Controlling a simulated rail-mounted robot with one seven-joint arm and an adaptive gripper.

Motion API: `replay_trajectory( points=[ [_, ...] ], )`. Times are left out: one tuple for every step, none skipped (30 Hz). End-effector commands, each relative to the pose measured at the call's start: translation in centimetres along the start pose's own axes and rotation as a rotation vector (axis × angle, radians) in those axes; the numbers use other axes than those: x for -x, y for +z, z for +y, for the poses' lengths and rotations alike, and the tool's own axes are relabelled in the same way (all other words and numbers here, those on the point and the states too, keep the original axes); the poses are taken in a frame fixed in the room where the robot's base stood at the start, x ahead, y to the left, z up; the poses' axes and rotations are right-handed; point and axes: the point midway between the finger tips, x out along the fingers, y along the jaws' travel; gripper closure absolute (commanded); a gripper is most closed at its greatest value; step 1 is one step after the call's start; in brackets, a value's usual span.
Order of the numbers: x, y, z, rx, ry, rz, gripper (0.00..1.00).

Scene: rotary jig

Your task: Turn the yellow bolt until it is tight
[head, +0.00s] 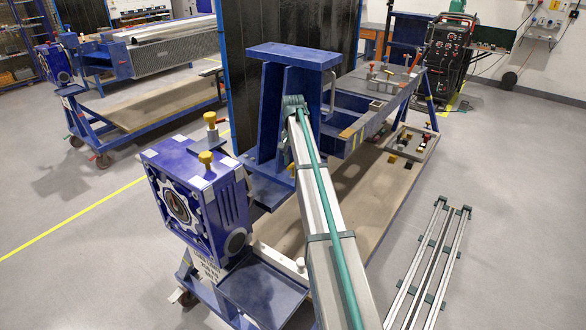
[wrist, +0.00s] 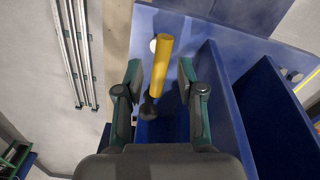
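The yellow bolt (wrist: 162,66) shows in the wrist view as a long yellow cylinder with a dark lower end, over a blue surface. My gripper (wrist: 159,72) is open, with one finger on each side of the bolt. Gaps show on both sides, so neither finger appears to touch it. In the head view a small yellow piece (head: 292,169) shows low against the blue bracket beside my arm. I cannot tell if it is the same bolt. My gripper is hidden behind my arm there.
A blue upright bracket (head: 264,115) stands on the jig by my arm. A blue gearbox (head: 184,212) with yellow knobs (head: 206,158) is at left. A blue wall (wrist: 222,100) runs close right of my fingers. Metal rails (head: 430,265) lie on the floor at right.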

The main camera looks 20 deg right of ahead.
Motion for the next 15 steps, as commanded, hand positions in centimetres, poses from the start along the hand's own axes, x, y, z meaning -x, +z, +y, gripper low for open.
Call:
replay_trajectory(
  points=[
    [1.2, -0.1, -0.1, 0.000, -0.001, 0.002, 0.62],
    [1.8, -0.1, -0.1, 0.000, -0.001, 0.002, 0.62],
    [2.5, -0.1, -0.1, 0.000, -0.001, 0.002, 0.62],
    [3.1, -0.1, -0.1, 0.000, -0.001, 0.002, 0.62],
    [3.6, -0.1, -0.1, 0.000, -0.001, 0.002, 0.62],
    [4.3, -0.1, -0.1, 0.000, -0.001, 0.001, 0.62],
    [4.8, -0.1, -0.1, 0.000, -0.001, 0.001, 0.62],
    [5.2, -0.1, -0.1, 0.000, -0.001, 0.001, 0.62],
    [5.7, -0.1, -0.1, 0.000, -0.001, 0.001, 0.62],
    [6.0, -0.1, -0.1, 0.000, -0.001, 0.001, 0.62],
    [6.3, -0.1, -0.1, 0.000, -0.001, 0.001, 0.62],
    [6.7, -0.1, 0.0, 0.000, 0.000, 0.001, 0.62],
    [6.8, -0.1, 0.0, 0.000, 0.000, 0.000, 0.62],
    [7.0, 0.0, 0.0, 0.000, 0.000, 0.000, 0.62],
    [7.1, 0.0, 0.0, 0.000, 0.000, 0.000, 0.62]
  ],
)
